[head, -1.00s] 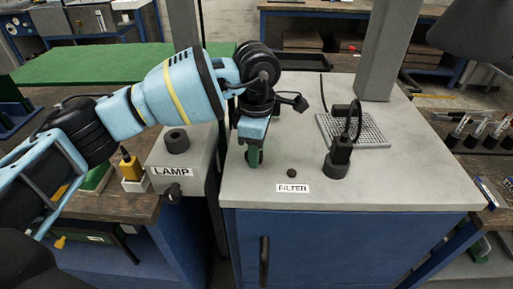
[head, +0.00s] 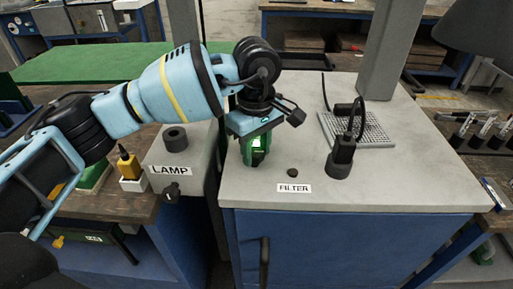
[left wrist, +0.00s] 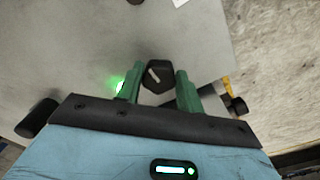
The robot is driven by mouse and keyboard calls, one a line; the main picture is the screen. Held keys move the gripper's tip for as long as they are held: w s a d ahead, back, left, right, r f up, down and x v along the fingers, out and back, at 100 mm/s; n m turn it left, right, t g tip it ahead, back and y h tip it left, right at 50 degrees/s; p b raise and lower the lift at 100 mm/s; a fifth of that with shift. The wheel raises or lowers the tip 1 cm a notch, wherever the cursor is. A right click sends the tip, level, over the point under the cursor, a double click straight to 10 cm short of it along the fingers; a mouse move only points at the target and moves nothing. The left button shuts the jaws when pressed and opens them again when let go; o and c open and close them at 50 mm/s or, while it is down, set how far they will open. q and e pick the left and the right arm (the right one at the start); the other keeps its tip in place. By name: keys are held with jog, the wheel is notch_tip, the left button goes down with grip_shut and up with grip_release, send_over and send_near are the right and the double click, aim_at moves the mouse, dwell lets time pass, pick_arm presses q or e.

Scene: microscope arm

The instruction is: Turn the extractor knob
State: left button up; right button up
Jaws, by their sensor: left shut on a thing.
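My left gripper (head: 255,159) points down at the grey cabinet top, left of the FILTER label. In the left wrist view its green fingers (left wrist: 159,82) are on either side of a black knob (left wrist: 157,72) with a white pointer line, and are shut on it. A green light shows beside the left finger there. In the head view the gripper hides this knob, and no label naming it as the extractor knob is legible. My right gripper is not in view.
On the cabinet top (head: 400,189) are a small dark button (head: 292,173) by the FILTER label (head: 293,188), a black socket with a corded plug (head: 341,157), a grille (head: 372,133) and a grey post (head: 383,50). The LAMP box (head: 188,160) stands at the left.

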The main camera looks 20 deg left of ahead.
aim_at(256, 153)
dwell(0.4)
pick_arm(q)
jog(key=o, duration=1)
notch_tip(256, 153, up, 8)
jog(key=shift+f, duration=0.1)
